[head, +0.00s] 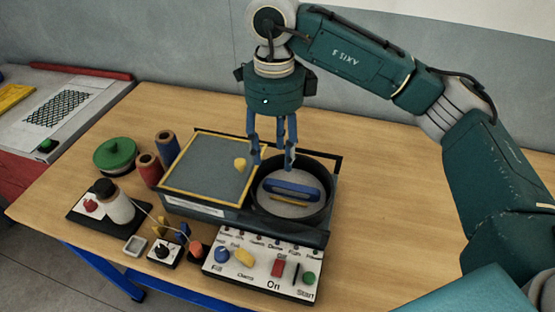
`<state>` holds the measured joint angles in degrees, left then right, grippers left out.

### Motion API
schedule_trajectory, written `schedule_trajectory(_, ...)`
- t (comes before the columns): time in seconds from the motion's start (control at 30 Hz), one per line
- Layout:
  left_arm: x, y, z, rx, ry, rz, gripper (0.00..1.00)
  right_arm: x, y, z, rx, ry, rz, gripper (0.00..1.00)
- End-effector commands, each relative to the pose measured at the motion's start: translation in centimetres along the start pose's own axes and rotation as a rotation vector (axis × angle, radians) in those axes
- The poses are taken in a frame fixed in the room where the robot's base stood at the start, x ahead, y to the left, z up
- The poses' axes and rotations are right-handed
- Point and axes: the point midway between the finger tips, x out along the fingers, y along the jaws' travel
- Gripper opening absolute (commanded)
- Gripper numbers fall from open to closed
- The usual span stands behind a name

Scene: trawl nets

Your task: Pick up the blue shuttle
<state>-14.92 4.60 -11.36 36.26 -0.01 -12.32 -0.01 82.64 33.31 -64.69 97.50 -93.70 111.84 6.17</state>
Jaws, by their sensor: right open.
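The blue shuttle (291,187) lies in a round black bowl (327,199) set in the right part of a dark machine on the table. A thin yellow piece (289,199) lies just in front of the shuttle. My right gripper (273,160) points down over the back left of the bowl, with its blue fingers spread apart and nothing between them. The left fingertip is near the bowl's left rim, and the right one is just behind the shuttle. I cannot tell whether a fingertip touches anything. My left gripper is not in view.
Left of the bowl is a grey panel with a yellow frame (208,166) and a yellow knob (240,163). A control box (262,269) with buttons stands in front. Spools (149,169), a green-lidded pot (115,155) and a bottle (116,206) stand left. The table's right side is clear.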

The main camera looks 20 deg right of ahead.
Motion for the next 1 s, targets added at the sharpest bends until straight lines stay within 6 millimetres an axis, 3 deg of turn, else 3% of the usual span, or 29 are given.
schedule_trajectory(0.17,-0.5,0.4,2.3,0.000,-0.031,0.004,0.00,1.1,0.1,-0.1,0.000,0.002,0.003,0.47)
schedule_trajectory(0.3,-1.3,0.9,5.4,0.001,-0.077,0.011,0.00,3.3,0.0,-0.1,0.000,0.004,0.004,0.47)
schedule_trajectory(0.43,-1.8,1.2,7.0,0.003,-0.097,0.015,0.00,5.0,0.0,0.0,0.000,0.001,0.003,0.47)
schedule_trajectory(0.57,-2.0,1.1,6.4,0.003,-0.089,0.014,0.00,5.8,0.0,0.0,-0.001,0.001,0.002,0.47)
schedule_trajectory(0.8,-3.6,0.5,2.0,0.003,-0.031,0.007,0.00,9.0,-0.5,0.0,0.000,0.002,0.004,0.47)
schedule_trajectory(1.0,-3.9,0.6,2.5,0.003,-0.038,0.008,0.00,10.7,-0.6,0.1,0.000,0.000,0.000,0.47)
